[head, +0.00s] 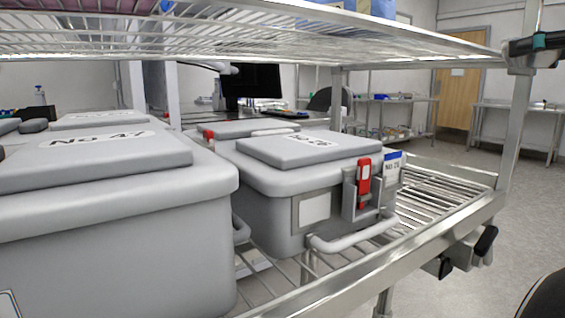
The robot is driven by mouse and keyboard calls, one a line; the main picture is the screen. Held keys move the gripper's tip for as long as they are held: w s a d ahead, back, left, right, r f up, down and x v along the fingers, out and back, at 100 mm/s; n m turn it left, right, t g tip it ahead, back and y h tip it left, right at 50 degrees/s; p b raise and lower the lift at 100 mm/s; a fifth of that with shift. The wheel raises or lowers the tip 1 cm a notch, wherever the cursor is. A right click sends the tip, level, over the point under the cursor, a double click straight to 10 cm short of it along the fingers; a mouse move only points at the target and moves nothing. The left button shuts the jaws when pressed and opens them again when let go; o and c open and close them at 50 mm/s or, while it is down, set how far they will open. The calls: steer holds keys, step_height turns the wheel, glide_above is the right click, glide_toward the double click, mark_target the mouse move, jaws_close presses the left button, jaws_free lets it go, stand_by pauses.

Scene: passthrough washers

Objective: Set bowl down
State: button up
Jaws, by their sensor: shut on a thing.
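No bowl shows in the head view. My gripper is not in view either, so what it holds cannot be seen.
Grey lidded boxes stand on a wire rack: a large one (110,235) at left and a smaller one (275,215) with a red latch (364,176). Bare wire shelf (440,200) lies right of them. An upper wire shelf (400,40) hangs above. Open floor (510,230) is at right.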

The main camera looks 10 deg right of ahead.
steer(key=w+d+f+n+g+y+b, duration=0.1)
steer(key=w+d+f+n+y, duration=0.25)
steer(key=f, duration=0.45)
steer(key=w+d+f+n+g+y+b, duration=0.1)
steer(key=w+d+f+n+y, duration=0.2)
steer(key=f, duration=0.4)
steer(key=m+b, duration=0.1)
steer(key=b, duration=0.2)
glide_above(445, 193)
steer(key=shift+y, duration=0.35)
step_height(445, 193, down, 7)
steer(key=shift+d, duration=0.1)
steer(key=shift+w+f+b, duration=0.1)
steer(key=shift+f+b, duration=0.2)
steer(key=shift+f, duration=1.75)
steer(key=shift+f, duration=0.2)
steer(key=o, duration=0.9)
steer(key=shift+o, duration=0.2)
steer(key=shift+r, duration=0.15)
steer(key=shift+r, duration=0.25)
steer(key=v, duration=1.2)
steer(key=shift+p, duration=0.3)
